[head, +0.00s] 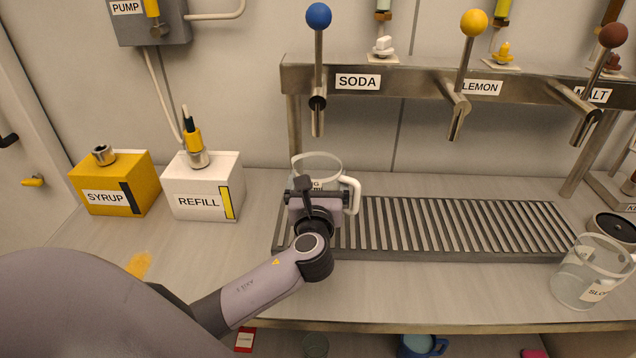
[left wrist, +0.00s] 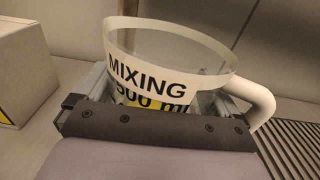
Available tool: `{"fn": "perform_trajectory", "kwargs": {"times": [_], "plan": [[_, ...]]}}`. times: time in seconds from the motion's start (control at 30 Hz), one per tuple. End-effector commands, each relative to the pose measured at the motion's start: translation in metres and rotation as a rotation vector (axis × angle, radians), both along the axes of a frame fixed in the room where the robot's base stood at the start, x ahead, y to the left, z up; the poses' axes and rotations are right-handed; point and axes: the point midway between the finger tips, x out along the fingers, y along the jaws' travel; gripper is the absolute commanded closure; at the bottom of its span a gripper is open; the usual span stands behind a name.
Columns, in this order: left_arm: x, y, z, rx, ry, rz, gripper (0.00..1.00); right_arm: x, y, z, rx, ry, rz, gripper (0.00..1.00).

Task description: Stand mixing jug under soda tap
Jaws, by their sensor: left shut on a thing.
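The mixing jug (head: 318,163) is clear, with a pale rim, a white handle and a white label. My left gripper (head: 318,196) is shut on it at the left end of the drip grate, and hides most of its body. In the left wrist view the jug (left wrist: 170,50) stands between the fingers with "MIXING 500 ml" on its label and its handle to the right. The soda tap (head: 318,100) has a blue ball knob and its spout is above the jug's rim. I cannot tell whether the jug's base touches the grate. My right gripper is not in view.
The slatted drip grate (head: 450,225) runs right under the lemon tap (head: 455,105) and a brown-knobbed tap (head: 580,105). A yellow syrup box (head: 112,180) and white refill box (head: 205,180) stand left. A clear "SLO" jug (head: 575,272) stands at the right front.

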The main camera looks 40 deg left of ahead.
Motion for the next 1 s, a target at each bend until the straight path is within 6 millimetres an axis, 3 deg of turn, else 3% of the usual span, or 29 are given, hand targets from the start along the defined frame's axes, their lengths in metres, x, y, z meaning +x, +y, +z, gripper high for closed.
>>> {"fn": "perform_trajectory", "kwargs": {"times": [1.0], "plan": [[-0.0003, -0.0005, 0.0007, 0.000, -0.001, 0.000, 0.56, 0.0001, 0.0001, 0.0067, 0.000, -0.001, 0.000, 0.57]]}}
